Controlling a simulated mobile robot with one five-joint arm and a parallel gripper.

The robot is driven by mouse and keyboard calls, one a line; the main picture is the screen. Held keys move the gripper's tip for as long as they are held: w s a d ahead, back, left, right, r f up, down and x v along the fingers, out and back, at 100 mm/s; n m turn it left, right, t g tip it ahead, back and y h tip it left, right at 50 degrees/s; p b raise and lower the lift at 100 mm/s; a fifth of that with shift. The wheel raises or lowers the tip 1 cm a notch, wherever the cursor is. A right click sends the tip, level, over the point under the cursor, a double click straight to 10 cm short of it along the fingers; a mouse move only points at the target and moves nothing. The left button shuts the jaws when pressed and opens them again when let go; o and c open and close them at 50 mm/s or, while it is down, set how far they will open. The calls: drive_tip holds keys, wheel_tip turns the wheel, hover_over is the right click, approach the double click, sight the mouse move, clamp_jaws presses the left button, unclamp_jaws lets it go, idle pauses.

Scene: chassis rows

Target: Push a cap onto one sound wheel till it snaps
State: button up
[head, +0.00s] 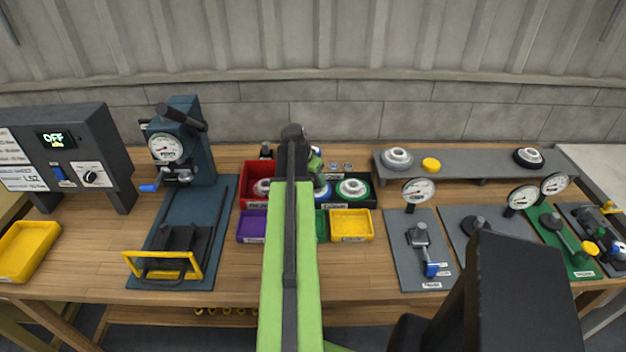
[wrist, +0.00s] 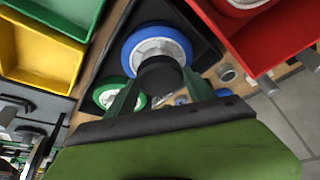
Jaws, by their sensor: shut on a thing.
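My gripper (wrist: 161,82) is shut on a dark, round, cap-like piece (wrist: 160,73) in the wrist view. The piece appears in front of the hub of a blue-rimmed wheel (wrist: 172,33); I cannot tell whether they touch. A green-rimmed wheel (wrist: 103,96) with a pale hub lies beside it. In the head view the blue-rimmed wheel (head: 322,192) is partly hidden by my arm, and the green-rimmed wheel (head: 353,188) sits in a black tray (head: 373,202). My gripper is mostly hidden behind my arm there. Another pale-hubbed wheel (head: 262,187) is in the red bin (head: 257,168).
Purple (head: 251,228), green (head: 322,228) and yellow (head: 351,225) bins stand in front. A blue press (head: 187,140) is at left. Gauge fixtures (head: 408,262) fill the right. A grey shelf (head: 465,164) behind holds wheels. Small metal cylinders (head: 348,167) stand behind the tray.

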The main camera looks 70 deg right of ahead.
drive_tip(key=shift+f+b, duration=0.65)
drive_tip(key=shift+f, duration=0.05)
idle(0.7)
drive_tip(key=shift+f, duration=0.25)
drive_tip(key=shift+b, duration=0.3)
drive_tip(key=o, duration=1.4)
drive_tip(key=shift+r, duration=0.2)
drive_tip(key=p+v, duration=1.6)
drive_tip(key=v, duration=0.1)
drive_tip(key=shift+w+a+f, duration=0.1)
drive_tip(key=shift+a, duration=0.05)
